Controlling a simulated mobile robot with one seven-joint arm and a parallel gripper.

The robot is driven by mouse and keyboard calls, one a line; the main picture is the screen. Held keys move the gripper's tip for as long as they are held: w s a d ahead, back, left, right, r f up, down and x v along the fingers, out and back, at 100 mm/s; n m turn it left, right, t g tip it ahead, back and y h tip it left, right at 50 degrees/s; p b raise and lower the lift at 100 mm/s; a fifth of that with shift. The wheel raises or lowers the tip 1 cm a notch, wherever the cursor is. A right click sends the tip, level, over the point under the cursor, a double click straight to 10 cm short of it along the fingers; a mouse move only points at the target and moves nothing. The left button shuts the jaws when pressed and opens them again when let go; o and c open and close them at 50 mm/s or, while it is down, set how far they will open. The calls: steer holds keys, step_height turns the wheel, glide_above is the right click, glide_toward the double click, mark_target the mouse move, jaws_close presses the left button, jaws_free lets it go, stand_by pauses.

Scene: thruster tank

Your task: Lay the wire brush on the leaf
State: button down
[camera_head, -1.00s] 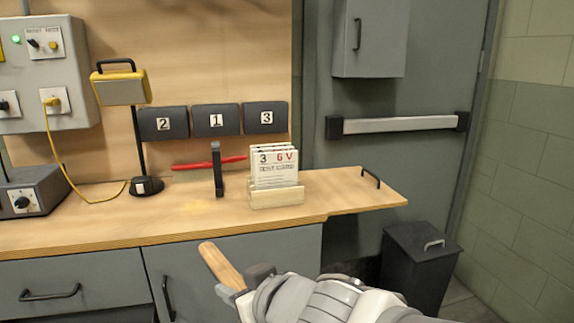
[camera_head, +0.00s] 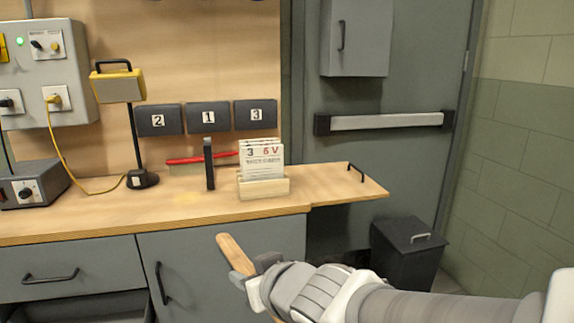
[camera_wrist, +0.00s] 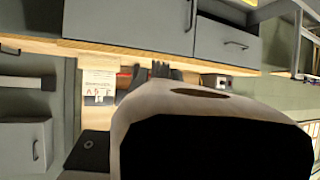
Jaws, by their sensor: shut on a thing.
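The wire brush (camera_head: 235,253) appears to be the piece with a tan wooden handle in my gripper (camera_head: 258,275). The handle sticks out up and to the left; I cannot make out its bristles. My gripper is shut on it, in front of the bench's lower cabinets and below the worktop edge in the head view. The leaf (camera_head: 340,187) is the wooden flap at the right end of the bench, level with the worktop and with a black handle at its far end. Its top is bare. My gripper is below and left of it in the picture.
A card holder (camera_head: 263,187) stands just left of the leaf. A black upright post (camera_head: 209,165) and a red-handled brush (camera_head: 185,161) are beside it. A lamp (camera_head: 120,87) stands further left.

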steer(key=w+d+f+m+t+h, duration=0.1)
steer(key=w+d+f+m+h, duration=0.3)
steer(key=w+d, duration=0.6)
steer(key=w+d+f+m+t+h, duration=0.15)
steer(key=w+d+f, duration=0.35)
steer(key=w+d, duration=0.55)
steer(key=s+r+p, duration=0.6)
steer(key=r+p, duration=0.3)
steer(key=p, duration=1.3)
steer(key=shift+s+r+m+h+p, duration=0.15)
steer(key=shift+m+h+p, duration=0.15)
steer(key=shift+m+h, duration=0.15)
steer(key=shift+a+g, duration=0.25)
